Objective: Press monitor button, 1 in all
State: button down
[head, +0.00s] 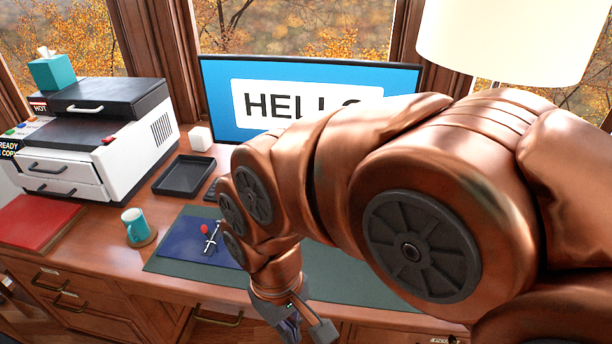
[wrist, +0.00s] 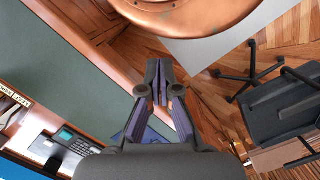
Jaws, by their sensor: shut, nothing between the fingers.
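The monitor (head: 222,92) stands at the back of the desk, its blue screen showing a white panel with "HELLO" partly covered by my arm. Its lower and right parts are hidden behind my arm, and I cannot make out a button on it. My gripper (head: 300,330) hangs low at the desk's front edge, in front of and well below the monitor, touching nothing that I can see. In the wrist view its fingers (wrist: 161,72) are together and empty, over the wooden floor beside the desk edge.
A white printer (head: 135,150), a black tray (head: 184,175), a teal mug (head: 134,224) and a red folder (head: 38,222) are on the left of the desk. A lampshade (head: 505,38) is at the right.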

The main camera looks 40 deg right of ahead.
jog(key=w+a+t+y+b, duration=0.2)
jog(key=w, duration=1.1)
jog(key=w+d+r+m+t+b, duration=0.1)
jog(key=w+d+t, duration=0.1)
jog(key=w+d, duration=0.35)
jog(key=w+d+m+t+y+b, duration=0.1)
jog(key=w+d, duration=0.1)
jog(key=w, duration=0.7)
jog(key=w+d+r+m+t+b, duration=0.15)
jog(key=w+d, duration=0.25)
jog(key=w, duration=0.4)
jog(key=w+d+f+m+t+h+b, duration=0.1)
jog(key=w+d+f+m, duration=0.15)
jog(key=d, duration=0.75)
jog(key=w+d+f+m+t+h+b, duration=0.1)
jog(key=w+d+f+m+t, duration=0.15)
jog(key=d, duration=0.65)
jog(key=w+d+f+m+h+b, duration=0.1)
jog(key=w+d+f, duration=0.15)
jog(key=d, duration=0.75)
jog(key=s+d+f+m+h, duration=0.2)
jog(key=d+f, duration=0.1)
jog(key=d, duration=0.9)
jog(key=shift+t+h+b, duration=0.3)
jog(key=shift+b, duration=0.1)
jog(key=shift+m, duration=0.25)
jog(key=shift+f, duration=0.15)
